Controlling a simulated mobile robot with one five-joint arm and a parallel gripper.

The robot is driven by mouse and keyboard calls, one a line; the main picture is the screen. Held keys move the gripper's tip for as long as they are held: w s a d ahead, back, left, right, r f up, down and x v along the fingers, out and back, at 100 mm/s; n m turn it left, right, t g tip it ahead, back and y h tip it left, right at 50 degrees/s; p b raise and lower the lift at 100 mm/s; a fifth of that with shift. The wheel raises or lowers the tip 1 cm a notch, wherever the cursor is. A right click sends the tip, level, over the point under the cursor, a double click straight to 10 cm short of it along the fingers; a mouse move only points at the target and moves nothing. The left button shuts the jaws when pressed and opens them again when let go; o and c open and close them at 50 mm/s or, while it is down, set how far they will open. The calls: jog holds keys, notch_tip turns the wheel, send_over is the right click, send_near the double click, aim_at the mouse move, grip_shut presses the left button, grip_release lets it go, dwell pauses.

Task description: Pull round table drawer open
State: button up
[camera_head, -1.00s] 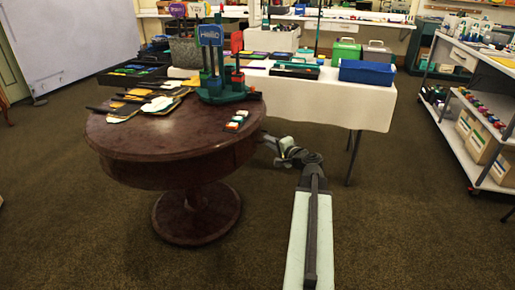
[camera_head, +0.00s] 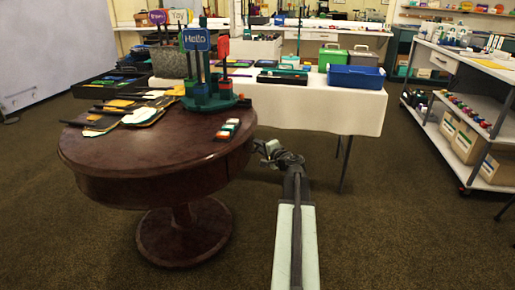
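The round table (camera_head: 150,152) is dark reddish-brown wood with a pedestal foot, at the left of the head view. Its curved apron (camera_head: 150,190) faces me. No open drawer shows, and I cannot make out a drawer front or handle. My gripper (camera_head: 262,147) is at the end of my arm, close to the right side of the table's apron, just below the tabletop edge. It is small and dark here. I cannot tell whether its fingers are open or shut, or whether they touch the table.
A stand with a "Hello" sign (camera_head: 196,40) and several flat props sit on the tabletop. Behind is a white-covered table (camera_head: 300,110) with a blue bin (camera_head: 356,77). A shelf cart (camera_head: 480,100) stands at the right. The carpet at lower right is clear.

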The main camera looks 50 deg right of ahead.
jog(key=shift+w+d+f, duration=0.1)
jog(key=shift+w, duration=0.2)
grip_shut()
dwell(1.2)
